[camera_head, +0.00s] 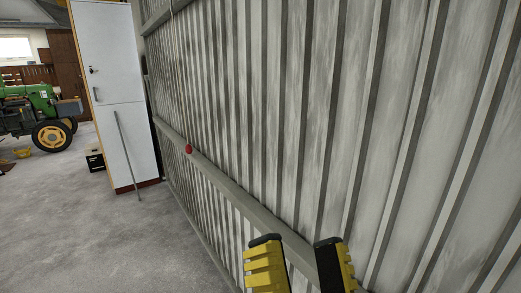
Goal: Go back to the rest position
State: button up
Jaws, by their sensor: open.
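My gripper (301,262) shows at the bottom of the head view, right of the middle. Its two yellow fingers with black tips point up and stand apart, with nothing between them. The corrugated grey wall and its rail show behind the fingers. The rest of my arm is out of view.
A corrugated metal wall (330,110) fills the right side, with a horizontal rail (236,197) and a red round thing (188,149) on it. A white cabinet (108,62) with a pole (127,150) stands left. A green tractor (36,108) is far left.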

jog(key=d+f+n+g+h, duration=0.2)
jog(key=d+f+n+h, duration=0.1)
jog(key=f+n+h, duration=0.1)
notch_tip(320, 180, up, 38)
jog(key=p, duration=3.8)
notch_tip(320, 180, down, 63)
jog(key=n+b, duration=0.1)
jog(key=b, duration=6.2)
jog(key=shift+w+f+y, duration=0.2)
jog(key=shift+y, duration=0.1)
